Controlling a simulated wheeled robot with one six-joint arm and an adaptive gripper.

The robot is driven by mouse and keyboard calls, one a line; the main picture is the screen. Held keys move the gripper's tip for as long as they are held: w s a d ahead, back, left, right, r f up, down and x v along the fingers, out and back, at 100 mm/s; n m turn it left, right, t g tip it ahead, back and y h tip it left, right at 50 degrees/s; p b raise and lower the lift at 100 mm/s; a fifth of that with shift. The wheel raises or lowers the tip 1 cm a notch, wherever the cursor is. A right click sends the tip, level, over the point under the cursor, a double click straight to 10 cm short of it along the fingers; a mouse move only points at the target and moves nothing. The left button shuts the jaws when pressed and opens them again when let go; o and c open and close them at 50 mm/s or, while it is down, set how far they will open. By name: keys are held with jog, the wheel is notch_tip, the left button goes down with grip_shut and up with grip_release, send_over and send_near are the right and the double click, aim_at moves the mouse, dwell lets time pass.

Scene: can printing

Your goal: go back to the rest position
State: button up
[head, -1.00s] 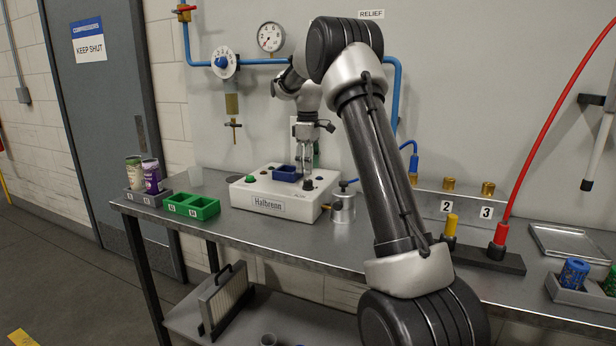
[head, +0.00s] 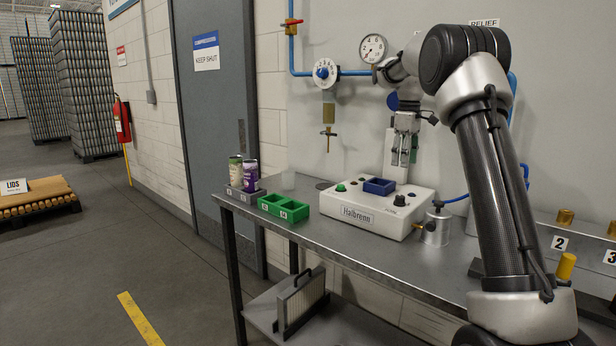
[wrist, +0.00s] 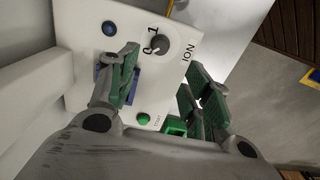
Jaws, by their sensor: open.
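My gripper (head: 405,148) hangs in the air above the back of the white Halbrenn machine (head: 372,215), near the wall. It is open and points down, with nothing between its fingers. In the wrist view my gripper (wrist: 160,95) also shows open, its green-padded fingers apart over the white machine top (wrist: 185,45). The machine has a blue square tray (head: 379,186) on top, a green button (head: 341,187) and a black knob (head: 399,200).
Green double tray (head: 284,208) and a grey holder with two cans (head: 243,174) stand at the table's left end. A metal canister (head: 437,228) stands right of the machine. A gauge (head: 373,48), valve dial (head: 325,71) and blue pipes line the wall. Floor at left is open.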

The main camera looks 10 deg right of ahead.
jog(key=f+m, duration=0.1)
jog(key=f, duration=0.1)
jog(key=s+f+m, duration=0.1)
jog(key=f+m, duration=0.1)
jog(key=shift+a+f, duration=0.1)
jog(key=shift+f, duration=0.05)
jog(key=s+a+m+t, duration=0.1)
jog(key=s+a, duration=0.2)
jog(key=s, duration=1)
jog(key=s+a+r+m+t, duration=0.1)
jog(key=s+a+m+t, duration=0.1)
jog(key=s, duration=1.1)
jog(key=s+a+m+t, duration=0.1)
jog(key=s+a, duration=0.4)
jog(key=s, duration=0.9)
jog(key=shift+r+m, duration=0.3)
jog(key=shift+r, duration=0.1)
